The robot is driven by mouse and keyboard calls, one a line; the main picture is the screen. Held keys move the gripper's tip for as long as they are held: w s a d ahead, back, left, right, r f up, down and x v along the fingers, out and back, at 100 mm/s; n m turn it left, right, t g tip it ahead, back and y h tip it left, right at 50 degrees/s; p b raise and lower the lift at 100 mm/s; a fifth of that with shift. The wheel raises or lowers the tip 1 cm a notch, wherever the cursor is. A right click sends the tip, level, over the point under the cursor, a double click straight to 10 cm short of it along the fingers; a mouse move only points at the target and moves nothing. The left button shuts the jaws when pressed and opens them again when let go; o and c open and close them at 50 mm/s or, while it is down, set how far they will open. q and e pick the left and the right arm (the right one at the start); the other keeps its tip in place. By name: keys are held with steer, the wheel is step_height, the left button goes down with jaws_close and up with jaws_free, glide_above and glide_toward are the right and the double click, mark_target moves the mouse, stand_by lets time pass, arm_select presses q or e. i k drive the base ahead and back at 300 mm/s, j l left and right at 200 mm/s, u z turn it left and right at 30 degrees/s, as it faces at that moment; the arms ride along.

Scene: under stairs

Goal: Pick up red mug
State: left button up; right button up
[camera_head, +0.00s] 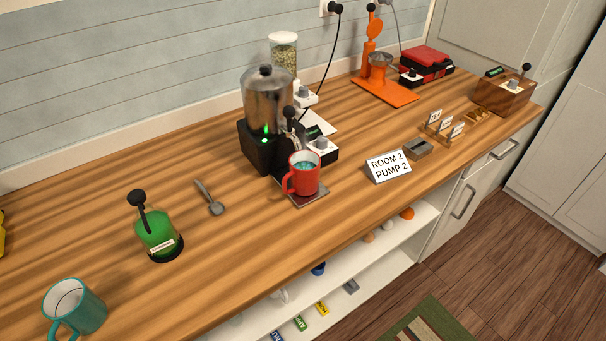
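The red mug (307,180) stands upright on a small dark tray (314,199) at the front of a metal urn with a black base. Its handle points to the left, and something bluish shows inside its rim. Neither of my grippers shows in the head view.
The metal urn (268,98) stands right behind the mug, with a small device (322,149) beside it. A "ROOM 2 PUMP 2" sign (389,166) stands to the right. A spoon (210,198), a green dispenser (157,233) and a teal mug (76,308) are to the left. Bare wooden counter (255,240) lies left-front.

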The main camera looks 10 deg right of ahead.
mark_target(304, 165)
steer(key=j+z, duration=0.15)
steer(key=z, duration=0.25)
steer(key=k+z, duration=0.15)
steer(key=z, duration=0.2)
steer(key=k+j+z, duration=0.1)
steer(key=z, duration=0.3)
steer(key=k+j+z, duration=0.1)
steer(key=z, duration=0.25)
